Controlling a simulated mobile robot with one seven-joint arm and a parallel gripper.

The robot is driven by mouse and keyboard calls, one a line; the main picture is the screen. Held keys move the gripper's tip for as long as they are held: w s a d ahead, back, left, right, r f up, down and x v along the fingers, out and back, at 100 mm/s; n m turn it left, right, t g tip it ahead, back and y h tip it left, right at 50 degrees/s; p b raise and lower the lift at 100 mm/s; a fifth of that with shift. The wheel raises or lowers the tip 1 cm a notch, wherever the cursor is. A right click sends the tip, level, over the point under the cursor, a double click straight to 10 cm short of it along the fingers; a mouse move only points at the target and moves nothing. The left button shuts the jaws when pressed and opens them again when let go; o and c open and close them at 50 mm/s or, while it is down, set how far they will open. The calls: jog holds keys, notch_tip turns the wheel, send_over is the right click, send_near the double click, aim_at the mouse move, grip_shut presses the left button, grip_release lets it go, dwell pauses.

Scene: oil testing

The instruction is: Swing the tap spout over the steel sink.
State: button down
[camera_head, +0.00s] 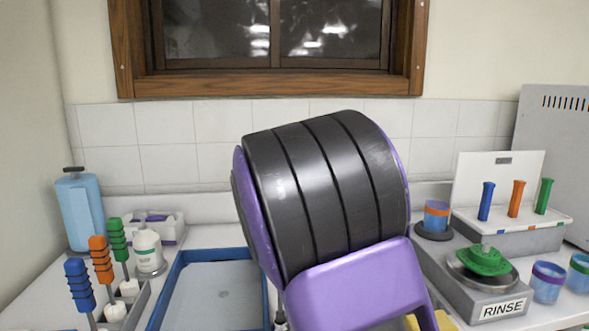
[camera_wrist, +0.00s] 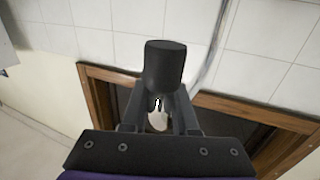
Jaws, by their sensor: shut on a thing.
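In the wrist view, my gripper (camera_wrist: 159,106) is shut on a dark, rounded cylinder (camera_wrist: 165,64), which looks like a part of the tap spout. The cylinder sticks out past the fingertips toward the tiled wall. In the head view, my black and purple arm fills the middle and hides my gripper and the tap. No steel sink can be made out for certain. A blue-rimmed, grey-floored basin or tray (camera_head: 178,275) lies left of my arm, partly covered by it.
On the left stand a blue bottle (camera_head: 80,208), a white bottle (camera_head: 149,251) and blue, orange and green handled tools (camera_head: 101,259). On the right are a RINSE station (camera_head: 487,287), a tube rack (camera_head: 520,222) and blue jars (camera_head: 547,282). A wood-framed window (camera_head: 270,86) is behind.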

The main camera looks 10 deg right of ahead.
jog(key=shift+a+r, duration=0.15)
jog(key=shift+r, duration=0.15)
jog(key=c, duration=0.8)
grip_release()
jog(key=shift+w+f, duration=0.15)
jog(key=shift+o, duration=0.6)
jog(key=shift+f, duration=0.1)
jog(key=p+v, duration=0.1)
jog(key=v, duration=1.6)
jog(key=shift+s+p, duration=0.25)
jog(key=shift+p, duration=0.15)
